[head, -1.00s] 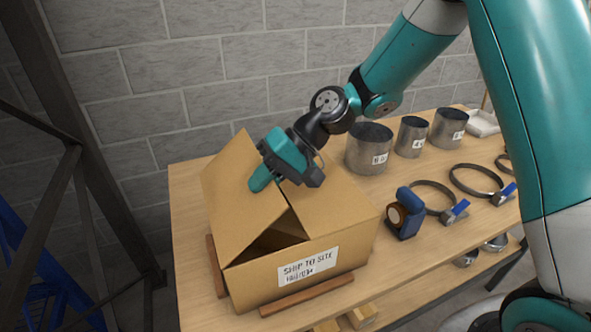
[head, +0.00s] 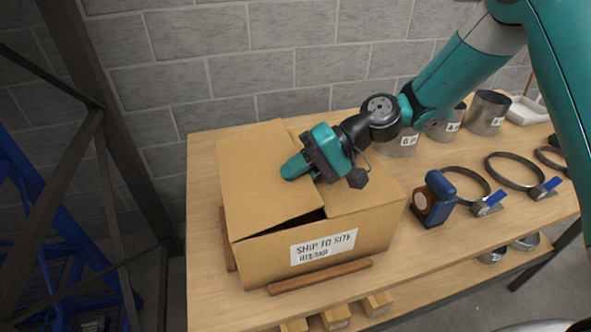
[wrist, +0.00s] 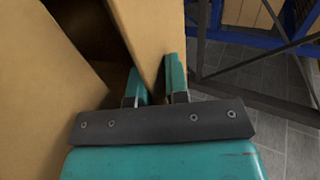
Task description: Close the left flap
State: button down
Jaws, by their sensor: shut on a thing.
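The cardboard box (head: 350,245) sits on the bench with a "SHIP TO SITE" label on its front. Its left flap (head: 255,185) slopes low over the opening, with its free edge a little above the right flap (head: 365,190). A dark gap shows between the flaps at the front. My gripper (head: 290,170) is shut on the left flap near its free edge. In the wrist view, the fingers (wrist: 158,85) stand on both sides of the left flap's board (wrist: 150,35), with a dark gap beside it. The fingertips are partly hidden in the head view.
Wooden strips (head: 320,277) lie along the box's front and left sides. A blue tape dispenser-like object (head: 433,200), ring clamps (head: 515,170) and metal duct pieces (head: 487,112) stand to the right. A dark metal frame (head: 95,130) rises at the left.

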jog(key=shift+s+f, duration=0.15)
jog(key=shift+f, duration=0.05)
jog(key=c, duration=1.3)
grip_release()
jog(key=shift+r, duration=0.1)
jog(key=b+v, duration=0.1)
jog(key=v, duration=1.6)
jog(key=shift+d+r+b, duration=0.1)
jog(key=shift+r+b, duration=0.1)
jog(key=shift+b, duration=0.1)
